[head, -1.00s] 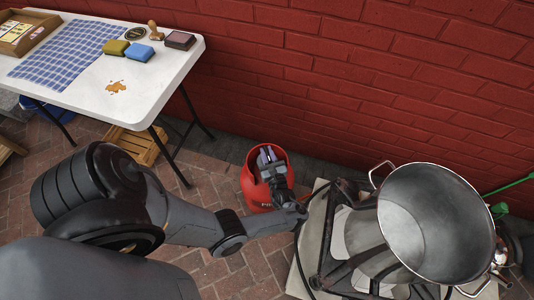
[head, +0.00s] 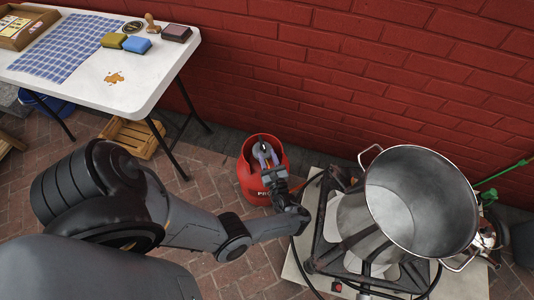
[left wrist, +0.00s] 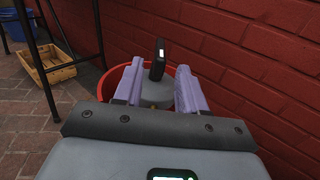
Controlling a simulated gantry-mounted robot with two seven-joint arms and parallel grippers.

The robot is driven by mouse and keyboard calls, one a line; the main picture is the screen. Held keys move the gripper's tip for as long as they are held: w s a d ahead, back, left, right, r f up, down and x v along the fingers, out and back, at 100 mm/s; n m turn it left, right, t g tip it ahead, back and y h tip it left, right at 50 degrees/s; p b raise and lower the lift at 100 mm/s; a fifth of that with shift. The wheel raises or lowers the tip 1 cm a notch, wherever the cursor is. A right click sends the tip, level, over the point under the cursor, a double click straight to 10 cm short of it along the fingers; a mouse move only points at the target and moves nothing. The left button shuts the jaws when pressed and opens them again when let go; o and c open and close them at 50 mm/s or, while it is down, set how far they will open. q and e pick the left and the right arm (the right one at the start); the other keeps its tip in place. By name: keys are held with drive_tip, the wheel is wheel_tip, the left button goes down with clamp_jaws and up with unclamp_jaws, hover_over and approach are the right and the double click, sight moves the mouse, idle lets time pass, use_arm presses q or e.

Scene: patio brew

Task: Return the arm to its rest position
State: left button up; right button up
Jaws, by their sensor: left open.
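My left arm reaches in from the left in the head view. Its gripper (head: 264,151) is over the top of the red gas cylinder (head: 252,187). In the left wrist view, the two pale purple fingers (left wrist: 157,84) stand apart. A black upright piece (left wrist: 160,58) with a white mark rises between them from the grey valve top (left wrist: 156,93). I see a gap beside it and cannot tell whether a finger touches it. The cylinder's red rim (left wrist: 117,76) curves around behind the fingers. My right gripper is not in view.
A large steel pot (head: 420,200) sits on a burner stand (head: 318,235) to the right of my gripper. A white table (head: 145,85) with sponges stands at the upper left. A wooden crate (head: 133,137) is on the bricks. A red brick wall (head: 330,70) rises close behind.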

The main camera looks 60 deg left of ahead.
use_arm(q)
drive_tip(key=shift+d+r, duration=0.1)
drive_tip(key=shift+d, duration=0.2)
drive_tip(key=shift+a, duration=0.1)
